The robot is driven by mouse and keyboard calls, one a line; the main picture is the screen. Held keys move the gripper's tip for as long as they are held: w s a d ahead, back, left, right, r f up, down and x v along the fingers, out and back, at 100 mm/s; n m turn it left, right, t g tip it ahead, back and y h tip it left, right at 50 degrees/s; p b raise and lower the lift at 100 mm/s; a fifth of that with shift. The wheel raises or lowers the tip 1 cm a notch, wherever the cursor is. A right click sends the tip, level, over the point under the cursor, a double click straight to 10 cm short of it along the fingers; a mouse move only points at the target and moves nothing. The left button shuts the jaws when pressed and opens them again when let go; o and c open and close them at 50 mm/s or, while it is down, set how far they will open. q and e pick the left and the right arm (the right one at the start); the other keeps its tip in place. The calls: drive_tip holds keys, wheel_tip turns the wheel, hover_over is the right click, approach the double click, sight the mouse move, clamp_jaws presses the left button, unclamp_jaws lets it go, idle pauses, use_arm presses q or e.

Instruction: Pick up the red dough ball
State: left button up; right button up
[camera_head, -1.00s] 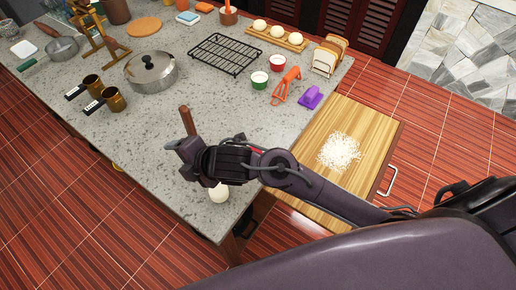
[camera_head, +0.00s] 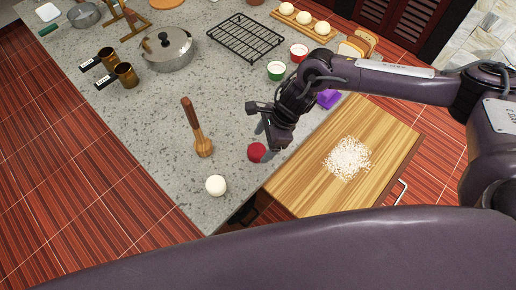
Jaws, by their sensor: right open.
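The red dough ball (camera_head: 256,152) sits on the stone counter near its right edge. My right gripper (camera_head: 262,142) comes in from the right, pointing down, with its open fingers close above and beside the ball. Part of the ball is hidden by a finger; I cannot tell whether they touch. My left gripper is not in view.
A white dough ball (camera_head: 216,185) and a wooden pestle (camera_head: 202,142) are to the left of the red ball. A wooden board (camera_head: 300,185) with white grains (camera_head: 347,158) lies to the right. A purple object (camera_head: 328,99) sits partly behind my arm.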

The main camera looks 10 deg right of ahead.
sight(254, 153)
drive_tip(key=shift+a+f+p, duration=0.25)
drive_tip(key=shift+f+p, duration=0.05)
drive_tip(key=shift+f, duration=0.1)
drive_tip(key=x, duration=0.1)
drive_tip(key=p+x, duration=0.1)
drive_tip(key=x, duration=0.1)
drive_tip(key=shift+w+d+f+p, duration=0.1)
drive_tip(key=shift+w+f+p, duration=0.15)
drive_tip(key=shift+f+p, duration=0.1)
drive_tip(key=shift+f, duration=0.5)
drive_tip(key=shift+w, duration=0.1)
drive_tip(key=c, duration=1.1)
drive_tip(key=shift+o, duration=0.2)
drive_tip(key=shift+r, duration=0.1)
